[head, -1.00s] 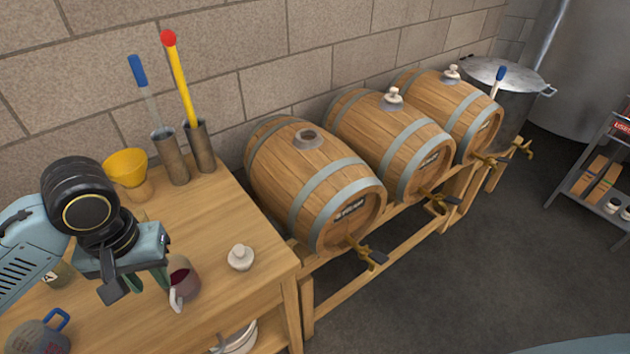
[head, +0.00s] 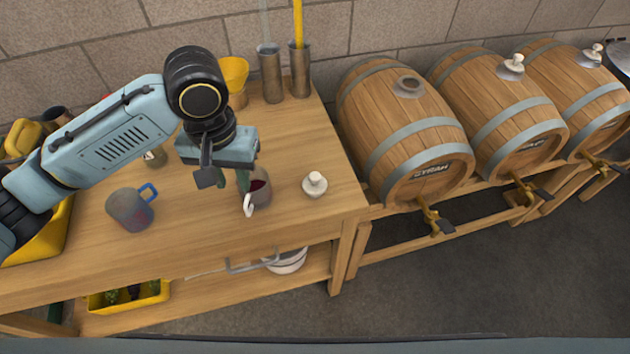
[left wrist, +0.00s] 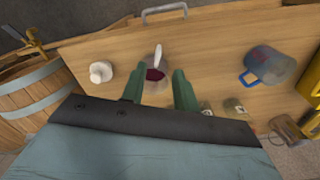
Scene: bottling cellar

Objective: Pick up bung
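The bung (head: 315,184) is a small off-white stopper with a knob on top. It stands on the wooden workbench near the right end. In the left wrist view the bung (left wrist: 101,72) lies left of the fingers. My left gripper (head: 243,183) hangs above the bench, to the left of the bung, over a mug of dark red liquid (head: 260,189). In the left wrist view its green fingers (left wrist: 158,88) are apart, with nothing held between them. The mug (left wrist: 156,74) shows beyond the gap. My right gripper is out of view.
A blue-handled jug (head: 130,208) stands left of the mug. A yellow funnel (head: 233,75) and metal holders (head: 271,80) are at the back. The nearest barrel (head: 400,140) has an open hole on top; two others carry bungs. Bare bench surrounds the bung.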

